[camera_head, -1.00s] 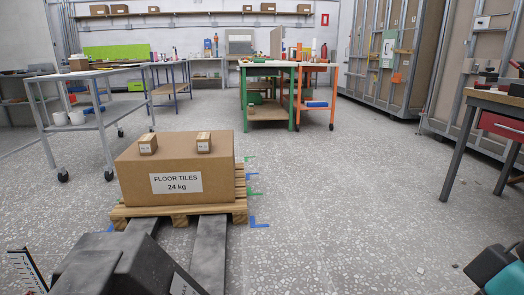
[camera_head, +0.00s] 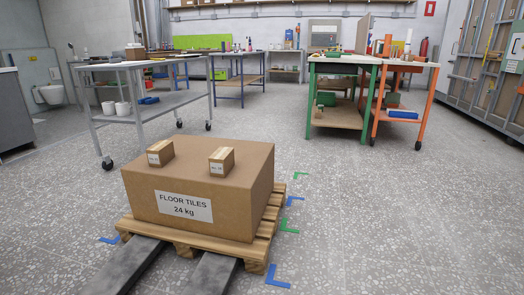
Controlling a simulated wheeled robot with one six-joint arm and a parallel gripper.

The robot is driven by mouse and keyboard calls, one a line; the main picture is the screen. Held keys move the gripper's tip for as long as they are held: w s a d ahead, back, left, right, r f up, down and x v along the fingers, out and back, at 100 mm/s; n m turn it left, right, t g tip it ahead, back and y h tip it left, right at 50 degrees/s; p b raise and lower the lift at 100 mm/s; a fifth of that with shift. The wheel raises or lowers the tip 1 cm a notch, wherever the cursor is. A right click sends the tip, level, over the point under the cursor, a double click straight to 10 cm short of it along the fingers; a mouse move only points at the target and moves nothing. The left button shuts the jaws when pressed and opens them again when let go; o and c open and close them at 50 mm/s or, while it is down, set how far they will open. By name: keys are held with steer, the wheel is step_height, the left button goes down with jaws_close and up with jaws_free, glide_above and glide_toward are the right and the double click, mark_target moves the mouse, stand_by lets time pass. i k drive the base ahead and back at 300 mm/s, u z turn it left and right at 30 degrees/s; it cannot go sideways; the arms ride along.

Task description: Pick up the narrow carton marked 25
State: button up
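Two small brown cartons with white labels stand on top of a large cardboard box marked FLOOR TILES 24 kg (camera_head: 232,210). The left small carton (camera_head: 160,152) is near the box's back left. The right small carton (camera_head: 222,161) is near the middle right of the box top, apart from the left one. The print on both small labels is too small to read, so I cannot tell which is marked 25. My gripper is not in view.
The large box sits on a wooden pallet (camera_head: 262,250), with two dark grey forks (camera_head: 128,268) reaching under it. A grey wheeled table (camera_head: 160,112) stands behind left, green and orange workbenches (camera_head: 345,120) behind right. The floor to the right is clear.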

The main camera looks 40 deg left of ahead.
mark_target(221, 162)
steer(key=u, duration=0.15)
steer(key=i, duration=1.8)
steer(key=u, duration=1.2)
steer(key=i, duration=0.85)
steer(key=u, duration=1.45)
steer(key=i, duration=0.55)
steer(key=u, duration=0.4)
